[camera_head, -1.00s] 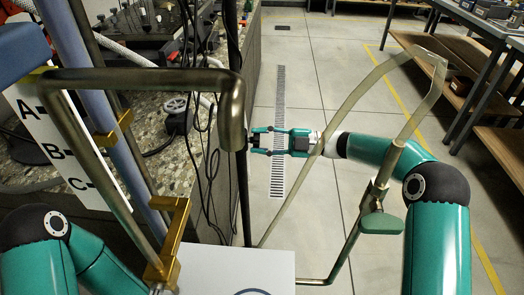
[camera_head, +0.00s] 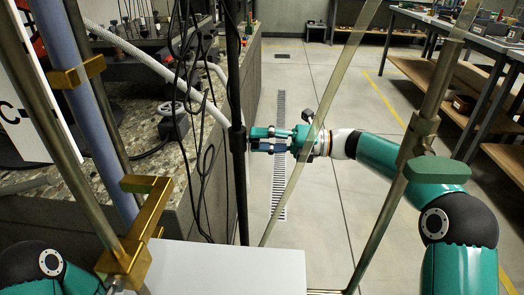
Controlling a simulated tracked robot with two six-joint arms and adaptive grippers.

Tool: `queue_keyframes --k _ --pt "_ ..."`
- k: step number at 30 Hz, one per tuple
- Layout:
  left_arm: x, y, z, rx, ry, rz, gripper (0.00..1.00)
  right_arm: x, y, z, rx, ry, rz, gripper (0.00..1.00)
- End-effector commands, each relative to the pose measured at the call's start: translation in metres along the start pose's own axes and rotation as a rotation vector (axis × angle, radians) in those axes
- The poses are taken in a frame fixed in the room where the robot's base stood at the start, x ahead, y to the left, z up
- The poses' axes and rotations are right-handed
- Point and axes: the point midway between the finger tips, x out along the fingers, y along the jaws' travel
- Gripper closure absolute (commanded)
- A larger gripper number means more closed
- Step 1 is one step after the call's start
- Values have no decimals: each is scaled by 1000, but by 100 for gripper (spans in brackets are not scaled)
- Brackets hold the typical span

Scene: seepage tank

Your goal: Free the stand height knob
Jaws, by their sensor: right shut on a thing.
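The stand is a thin black upright pole (camera_head: 233,75) with a thicker dark collar (camera_head: 237,142) at mid height. My right gripper (camera_head: 252,139) reaches in from the right, level with the collar. Its teal fingers are close together, shut on the stand height knob at the collar's right side. The knob itself is mostly hidden between the fingertips. My left arm shows only in part at the lower left, and its gripper is out of view.
Black cables hang beside the pole on the left, in front of a stone-topped bench (camera_head: 95,170). A white box top (camera_head: 230,268) lies below.

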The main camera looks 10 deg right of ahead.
Motion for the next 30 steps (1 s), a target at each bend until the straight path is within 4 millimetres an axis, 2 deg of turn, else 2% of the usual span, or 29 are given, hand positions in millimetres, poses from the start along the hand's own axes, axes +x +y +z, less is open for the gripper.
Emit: queue_keyframes --k 1,12,21,30 --pt "10 -4 0 0 0 0 60 0 -10 -5 -39 11 -6 97" --pt "36 -13 0 0 0 0 60 1 -10 -4 -338 13 -3 97" --pt "45 -16 0 0 0 0 60 1 -8 -4 -463 14 -3 97" --pt "46 -16 0 0 0 0 60 1 -8 -4 -490 15 -2 97"
